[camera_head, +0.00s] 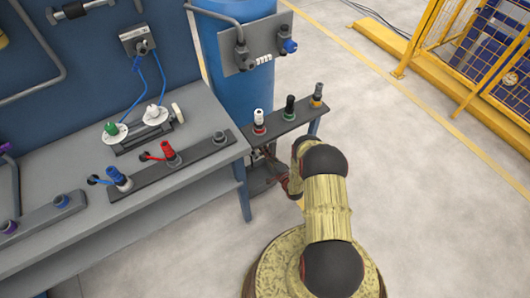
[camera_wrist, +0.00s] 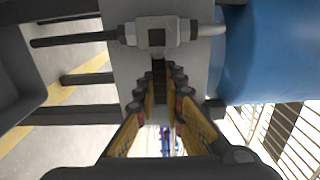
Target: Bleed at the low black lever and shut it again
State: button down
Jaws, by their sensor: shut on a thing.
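In the wrist view a grey valve body (camera_wrist: 157,38) sits on a horizontal pipe in front of a grey plate. A low black lever (camera_wrist: 159,68) extends from it between my fingers. My gripper (camera_wrist: 160,76) is shut on this lever near the valve body; the fingers hide much of the lever. In the head view my gripper (camera_head: 284,181) is low beside the blue tank (camera_head: 238,90), under the small dark shelf (camera_head: 288,125). The lever and valve body are hidden there by the shelf and my arm.
The shelf above my gripper carries a white-topped fitting (camera_head: 259,121), a black one (camera_head: 290,107) and a grey one (camera_head: 317,95). The workbench (camera_head: 190,185) stands to the left. A yellow fence (camera_head: 440,60) is at the back right. Floor to the right is clear.

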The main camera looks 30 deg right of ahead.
jog(key=shift+s+f, duration=0.1)
jog(key=shift+f, duration=0.05)
jog(key=c, duration=1.8)
grip_release()
jog(key=shift+c, duration=0.2)
jog(key=s, duration=1.2)
jog(key=shift+d, duration=0.2)
